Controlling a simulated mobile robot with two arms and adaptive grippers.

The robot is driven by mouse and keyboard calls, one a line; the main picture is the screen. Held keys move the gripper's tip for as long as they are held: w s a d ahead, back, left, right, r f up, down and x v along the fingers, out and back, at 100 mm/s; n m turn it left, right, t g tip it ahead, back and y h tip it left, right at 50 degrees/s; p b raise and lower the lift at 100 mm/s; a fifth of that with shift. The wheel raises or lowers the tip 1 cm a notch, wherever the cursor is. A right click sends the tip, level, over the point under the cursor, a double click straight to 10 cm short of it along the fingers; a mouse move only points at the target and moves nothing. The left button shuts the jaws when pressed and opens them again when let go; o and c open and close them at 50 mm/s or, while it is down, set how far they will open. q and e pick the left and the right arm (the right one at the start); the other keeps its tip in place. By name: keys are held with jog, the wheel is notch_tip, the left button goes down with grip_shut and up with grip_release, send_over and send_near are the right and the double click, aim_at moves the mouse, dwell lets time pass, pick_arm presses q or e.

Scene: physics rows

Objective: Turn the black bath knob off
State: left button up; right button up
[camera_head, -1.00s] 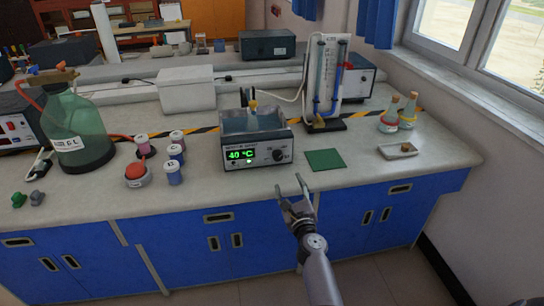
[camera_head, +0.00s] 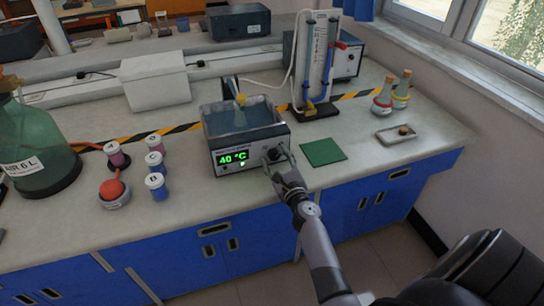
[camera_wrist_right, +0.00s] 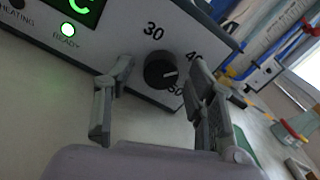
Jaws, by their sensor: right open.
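The water bath (camera_head: 240,125) stands on the bench, its green display reading 40 °C. Its black knob (camera_wrist_right: 160,70) is on the right of the front panel, with a pale pointer mark aimed right, between the 40 and 50 labels. A green READY light is lit in the wrist view. My right gripper (camera_head: 277,161) is at the knob in the head view. In the right wrist view, my right gripper (camera_wrist_right: 155,88) is open, with one finger on each side of the knob; I cannot tell whether they touch it. My left gripper is not in view.
A green mat (camera_head: 323,152) lies right of the bath, with a small tray (camera_head: 396,136) farther right. Several small jars and a red-topped container (camera_head: 114,192) stand to the left. A large green bottle (camera_head: 35,150) is at far left.

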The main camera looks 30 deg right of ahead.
jog(key=shift+s, duration=0.1)
jog(key=shift+c, duration=0.6)
jog(key=c, duration=1)
jog(key=shift+c, duration=0.2)
